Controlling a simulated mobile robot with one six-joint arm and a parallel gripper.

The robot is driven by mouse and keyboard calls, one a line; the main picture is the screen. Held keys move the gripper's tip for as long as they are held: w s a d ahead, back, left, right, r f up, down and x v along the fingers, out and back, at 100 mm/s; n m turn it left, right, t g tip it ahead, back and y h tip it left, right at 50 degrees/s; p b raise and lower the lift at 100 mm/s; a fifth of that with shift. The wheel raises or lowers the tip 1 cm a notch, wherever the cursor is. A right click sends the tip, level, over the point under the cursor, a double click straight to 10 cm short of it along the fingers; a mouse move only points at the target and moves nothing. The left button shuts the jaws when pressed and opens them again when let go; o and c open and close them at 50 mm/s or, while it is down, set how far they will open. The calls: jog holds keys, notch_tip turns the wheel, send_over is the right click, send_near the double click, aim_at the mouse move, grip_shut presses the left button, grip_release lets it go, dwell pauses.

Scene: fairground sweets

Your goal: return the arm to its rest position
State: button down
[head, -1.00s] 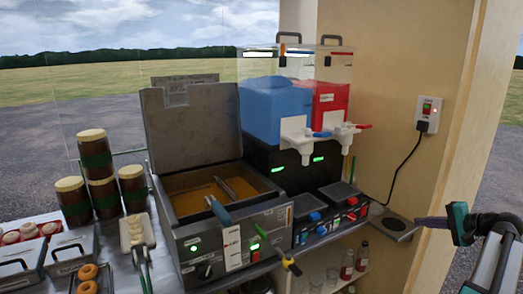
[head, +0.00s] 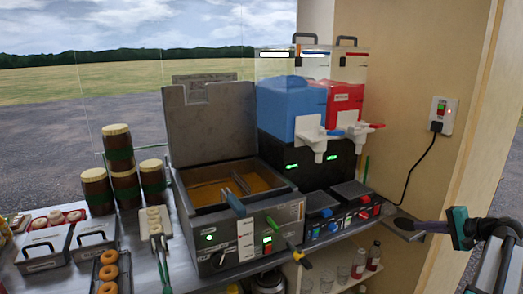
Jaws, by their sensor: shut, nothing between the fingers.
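A metal fryer (head: 216,110) with a raised lid stands on the counter, with blue (head: 290,108) and red (head: 345,105) drink tanks behind it. Stacked brown jars (head: 117,150), trays and doughnuts (head: 108,272) are at left. A wall socket (head: 443,115) with a cable is near the post.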

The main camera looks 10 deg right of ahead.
jog(key=w+a+f+n+g+y, duration=0.1)
jog(key=w+a+f, duration=0.35)
jog(key=a, duration=0.25)
jog(key=w+a+f+g+y, duration=0.1)
jog(key=w+a+f+y, duration=0.15)
jog(key=a+f, duration=0.35)
jog(key=w+a+f+n+g+y, duration=0.1)
jog(key=w+a+f, duration=0.3)
jog(key=a, duration=0.4)
jog(key=s+a+f+n+g, duration=0.1)
jog(key=s+a+f+g, duration=0.15)
jog(key=a+f, duration=0.75)
jog(key=s+a+f+n+g, duration=0.1)
jog(key=a+f+n+g, duration=0.15)
jog(key=a+f, duration=0.8)
jog(key=s+a+f+n+g+h, duration=0.1)
jog(key=s+a+f+n+g, duration=0.15)
jog(key=s+a+f, duration=0.6)
jog(key=s+a+f+n+g+h, duration=0.1)
jog(key=s+a+f+g, duration=0.4)
jog(key=s+a, duration=0.6)
jog(key=s+f+n+g+h, duration=0.25)
jog(key=s+f, duration=0.35)
jog(key=s, duration=0.6)
jog(key=s+d+n+h, duration=0.3)
jog(key=s+d, duration=0.1)
jog(key=d, duration=0.2)
jog(key=shift+f+t+h, duration=0.25)
jog(key=shift+t+h, duration=0.15)
